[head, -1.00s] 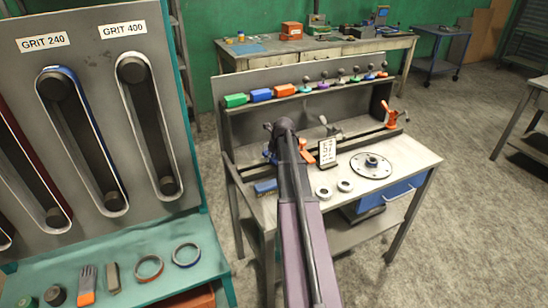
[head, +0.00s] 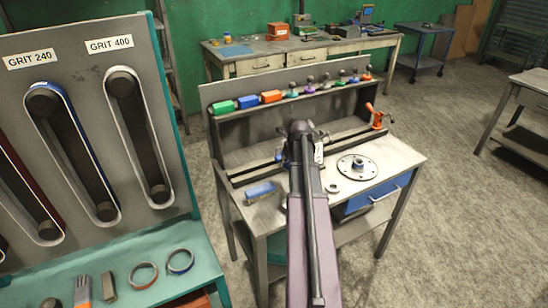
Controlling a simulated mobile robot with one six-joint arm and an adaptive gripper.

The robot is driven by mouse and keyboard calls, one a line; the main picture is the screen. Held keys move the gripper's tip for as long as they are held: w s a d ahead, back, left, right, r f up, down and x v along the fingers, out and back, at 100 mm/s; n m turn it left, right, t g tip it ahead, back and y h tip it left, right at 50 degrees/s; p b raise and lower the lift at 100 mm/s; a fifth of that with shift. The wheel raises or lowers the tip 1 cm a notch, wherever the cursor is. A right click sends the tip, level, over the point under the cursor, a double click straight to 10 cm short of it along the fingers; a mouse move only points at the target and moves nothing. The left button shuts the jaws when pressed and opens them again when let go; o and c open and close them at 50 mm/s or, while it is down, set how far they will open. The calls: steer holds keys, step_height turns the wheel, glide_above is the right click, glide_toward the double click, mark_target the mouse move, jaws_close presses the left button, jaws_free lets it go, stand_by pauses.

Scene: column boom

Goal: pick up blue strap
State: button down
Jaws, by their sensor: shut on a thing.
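My gripper (head: 302,135) is at the end of my raised arm, over the workbench, seen from behind. Its fingertips are mostly hidden by its own dark body. It is shut, and a small bit of blue strap (head: 285,162) shows at its lower left side; the rest is hidden behind the arm. Whether the strap is clear of the bench cannot be told.
The workbench (head: 400,158) carries a round flanged disc (head: 357,168), a grey ring (head: 332,187), a blue-topped block (head: 261,191) and an orange clamp (head: 374,116). A shelf of coloured blocks stands behind. A belt rack (head: 80,55) with a teal ledge (head: 205,265) is left.

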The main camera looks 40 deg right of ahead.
steer(key=s, duration=0.1)
steer(key=s+d, duration=0.1)
steer(key=s, duration=0.1)
steer(key=s+d, duration=0.1)
steer(key=shift+s+d+r, duration=0.1)
steer(key=shift+s+r, duration=0.2)
steer(key=shift+s, duration=0.1)
stand_by(1.0)
